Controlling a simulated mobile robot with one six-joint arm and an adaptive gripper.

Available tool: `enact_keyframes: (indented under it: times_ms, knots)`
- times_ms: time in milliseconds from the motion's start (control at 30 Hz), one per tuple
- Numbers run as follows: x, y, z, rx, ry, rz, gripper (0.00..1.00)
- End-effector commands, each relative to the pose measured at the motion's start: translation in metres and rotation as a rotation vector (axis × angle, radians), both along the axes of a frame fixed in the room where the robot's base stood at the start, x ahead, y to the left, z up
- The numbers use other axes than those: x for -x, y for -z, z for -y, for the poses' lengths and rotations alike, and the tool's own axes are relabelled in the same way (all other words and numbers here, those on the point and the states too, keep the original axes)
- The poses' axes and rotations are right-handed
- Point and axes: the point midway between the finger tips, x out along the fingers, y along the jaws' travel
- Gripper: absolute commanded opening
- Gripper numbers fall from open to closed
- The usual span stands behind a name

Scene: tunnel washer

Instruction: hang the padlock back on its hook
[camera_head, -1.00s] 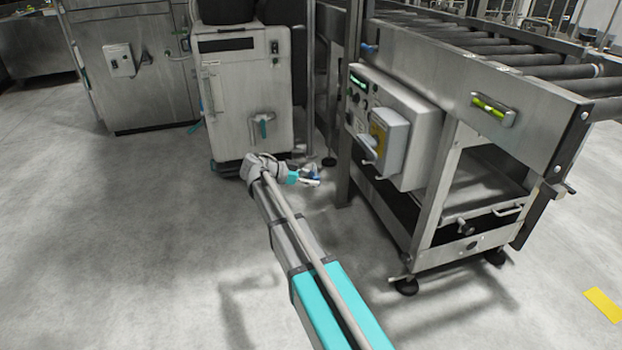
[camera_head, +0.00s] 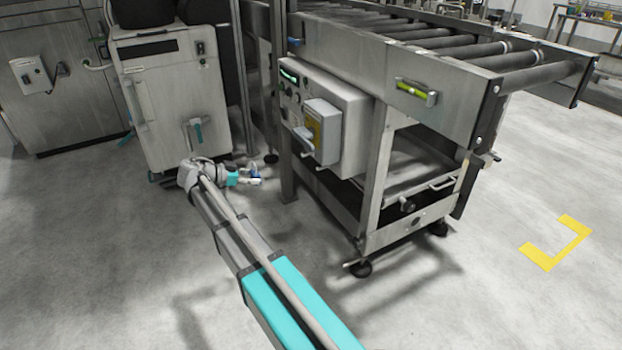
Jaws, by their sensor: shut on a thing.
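My gripper (camera_head: 255,180) is at the far end of my outstretched arm, low in front of the white cabinet and left of the conveyor frame's front leg. It is small in the view. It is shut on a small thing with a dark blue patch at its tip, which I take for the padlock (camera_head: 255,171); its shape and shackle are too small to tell. The grey control box (camera_head: 345,95) with a pale switch housing (camera_head: 323,132) is on the conveyor frame, to the right of my gripper and apart from it. I cannot make out the padlock's hook.
The roller conveyor (camera_head: 440,85) stands on steel legs at centre right, with a lower shelf. The white cabinet (camera_head: 165,100) stands behind my arm at left, a steel cabinet (camera_head: 60,90) beyond it. Floor is clear at right, around a yellow corner mark (camera_head: 568,246), and at lower left.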

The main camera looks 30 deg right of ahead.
Motion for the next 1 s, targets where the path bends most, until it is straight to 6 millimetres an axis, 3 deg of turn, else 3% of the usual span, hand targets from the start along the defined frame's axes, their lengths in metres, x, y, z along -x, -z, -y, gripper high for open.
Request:
enact_keyframes:
  times_ms: [600,1000]
  knots:
    - [0.000,-0.070,0.000,0.000,0.000,0.000,0.10]
    - [0.000,-0.079,0.000,0.000,0.000,0.000,0.10]
